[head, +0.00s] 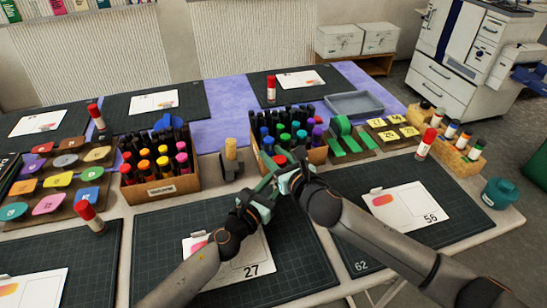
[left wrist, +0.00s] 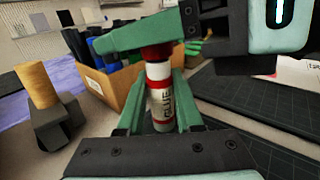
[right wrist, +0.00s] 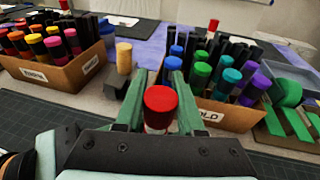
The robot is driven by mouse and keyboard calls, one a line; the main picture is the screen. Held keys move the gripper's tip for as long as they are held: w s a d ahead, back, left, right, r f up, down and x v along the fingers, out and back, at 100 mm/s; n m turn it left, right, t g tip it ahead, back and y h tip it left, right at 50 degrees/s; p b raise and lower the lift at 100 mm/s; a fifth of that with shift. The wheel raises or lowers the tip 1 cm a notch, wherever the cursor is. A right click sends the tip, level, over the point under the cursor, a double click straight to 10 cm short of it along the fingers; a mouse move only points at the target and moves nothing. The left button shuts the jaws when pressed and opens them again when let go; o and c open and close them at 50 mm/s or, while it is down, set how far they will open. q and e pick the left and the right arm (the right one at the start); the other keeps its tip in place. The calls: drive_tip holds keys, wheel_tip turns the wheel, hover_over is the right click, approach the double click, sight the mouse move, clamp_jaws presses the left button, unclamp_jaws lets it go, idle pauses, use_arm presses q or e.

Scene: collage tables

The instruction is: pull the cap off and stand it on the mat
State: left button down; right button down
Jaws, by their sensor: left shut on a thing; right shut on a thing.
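A glue stick with a white labelled body (left wrist: 162,105) stands upright between the fingers of my left gripper (head: 262,192), which is shut on it. My right gripper (head: 283,178) is shut on its red cap (right wrist: 160,99), directly above; the cap also shows in the left wrist view (left wrist: 157,52). A white section shows between the cap and a red band on the body. I cannot tell whether the cap is fully clear of the tube. Both grippers are above the back part of the dark cutting mat (head: 160,245) with card 27 (head: 250,255).
A marker box (head: 160,188) and a second marker box (head: 310,155) stand behind the mat. A tan cylinder in a dark holder (head: 231,152) stands between them. Another red-capped glue stick (head: 89,214) stands left of the mat. The mat's left part is clear.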

drive_tip(key=shift+r, duration=0.1)
wheel_tip(320, 180, up, 4)
drive_tip(key=shift+f, duration=0.1)
idle(0.4)
use_arm(q)
drive_tip(key=shift+c, duration=2.4)
unclamp_jaws()
